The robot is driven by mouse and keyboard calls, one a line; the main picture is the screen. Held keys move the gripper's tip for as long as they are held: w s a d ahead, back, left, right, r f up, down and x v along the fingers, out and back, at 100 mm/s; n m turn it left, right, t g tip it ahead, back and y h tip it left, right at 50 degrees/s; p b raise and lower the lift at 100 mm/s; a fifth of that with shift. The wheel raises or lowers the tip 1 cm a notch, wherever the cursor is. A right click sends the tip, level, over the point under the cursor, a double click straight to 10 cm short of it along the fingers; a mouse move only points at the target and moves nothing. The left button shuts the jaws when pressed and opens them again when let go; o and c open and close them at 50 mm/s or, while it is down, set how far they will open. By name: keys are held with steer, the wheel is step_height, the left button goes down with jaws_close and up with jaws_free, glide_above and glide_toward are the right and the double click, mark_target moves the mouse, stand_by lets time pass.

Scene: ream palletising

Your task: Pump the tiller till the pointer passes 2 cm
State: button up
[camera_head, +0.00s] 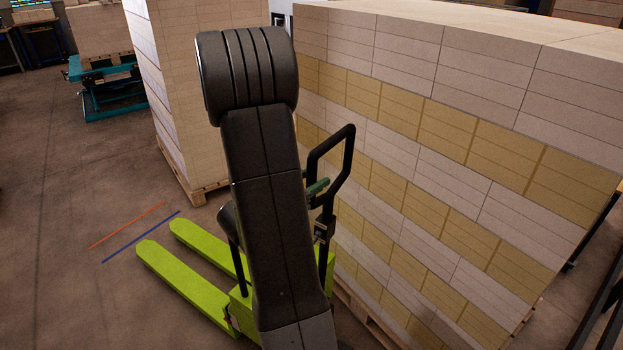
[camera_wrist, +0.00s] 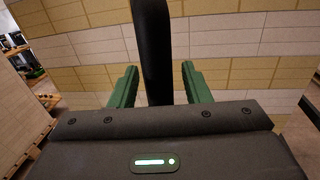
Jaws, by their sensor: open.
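The lime-green pallet truck (camera_head: 190,278) stands on the floor, its two forks pointing to the upper left. Its black tiller (camera_head: 348,152) rises with a loop handle at the top, right of my arm. My gripper (camera_head: 318,189) is mostly hidden behind my arm, with green finger parts showing at the loop's left side. In the wrist view, the green fingers of my gripper (camera_wrist: 159,72) are open, one on each side of a black bar of the tiller (camera_wrist: 152,40). Gaps show between bar and fingers. I cannot make out a pointer or scale in either view.
A large stack of white and yellow reams (camera_head: 450,140) on a pallet stands close to the right of the tiller. A taller white stack (camera_head: 200,80) stands behind. A teal lift table (camera_head: 112,98) is at the back left. Red and blue floor lines lie beyond the forks; the left floor is clear.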

jaws_close()
steer(key=s+d+f+m+b, duration=0.1)
steer(key=s+d+m+b, duration=0.1)
steer(key=s+d+b, duration=0.5)
steer(key=d, duration=0.4)
steer(key=shift+s+d+f+b, duration=0.15)
steer(key=shift+s+f+b, duration=0.15)
steer(key=shift+f+b, duration=0.1)
jaws_free()
steer(key=v, duration=1.3)
steer(key=shift+s+a+r+b, duration=0.25)
steer(key=shift+a+r+b, duration=0.05)
steer(key=shift+b, duration=0.05)
